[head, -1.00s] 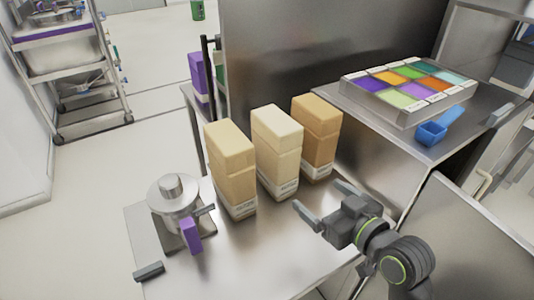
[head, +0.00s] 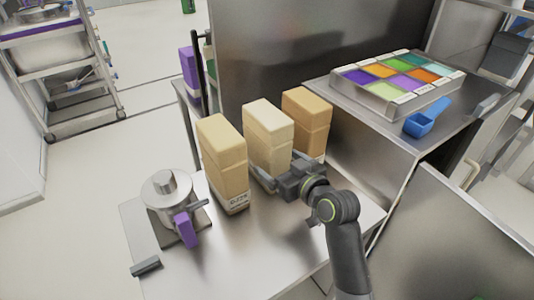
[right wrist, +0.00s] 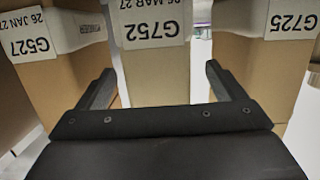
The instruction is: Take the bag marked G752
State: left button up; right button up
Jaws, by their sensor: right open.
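Three tan paper bags stand upright in a row on the steel table. The middle bag, marked G752 (head: 266,130), is the palest; its label (right wrist: 150,25) reads clearly in the right wrist view. The bag marked G725 (right wrist: 282,75) is the left one in the head view (head: 222,160). The bag marked G527 (right wrist: 50,80) is the right one in the head view (head: 307,120). My right gripper (head: 275,168) is open at the lower part of the middle bag, its fingers (right wrist: 160,70) on either side of it. Contact cannot be told. My left gripper is not in view.
A metal pot with a purple handle (head: 185,228) stands left of the bags. At the right, a raised steel surface holds a tray of coloured compartments (head: 370,104) and a blue scoop (head: 418,125). The table's front is clear.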

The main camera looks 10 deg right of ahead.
jog(key=shift+p+x, duration=0.3)
jog(key=shift+x, duration=1.9)
jog(key=shift+d+f, duration=0.1)
jog(key=shift+f, duration=0.05)
jog(key=c, duration=1.2)
jog(key=shift+r, duration=0.25)
jog(key=shift+c, duration=0.4)
